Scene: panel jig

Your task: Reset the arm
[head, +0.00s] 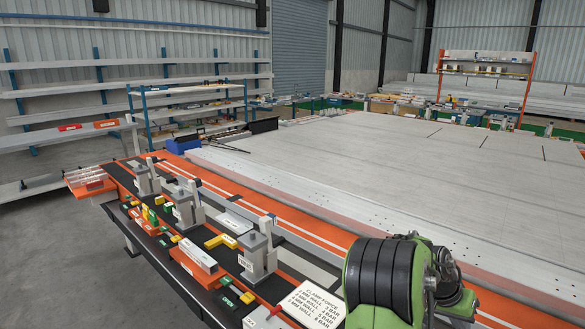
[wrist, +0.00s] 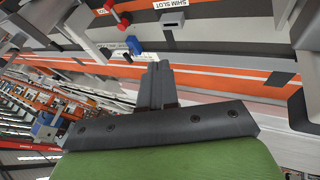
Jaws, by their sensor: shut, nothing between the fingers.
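My arm (head: 385,280), green with black bands, shows at the lower right of the head view, beside the front edge of the jig table. My gripper's fingers are not in the head view. In the wrist view my gripper (wrist: 158,70) is shut, with its dark grey fingers together and nothing between them. Past the fingertips are the orange and grey strips of the jig bench (wrist: 215,75), seen tilted. A blue piece (wrist: 134,46) and a red piece (wrist: 123,22) show just beyond the fingertips, apart from them as far as I can tell.
Grey clamps (head: 258,252) line the bench edge. An orange-and-white block (head: 198,258), yellow and green pieces (head: 221,240) and a clamp force card (head: 313,302) lie among them. A large pale panel (head: 420,150) covers the table. Clear grey floor (head: 50,250) is at left.

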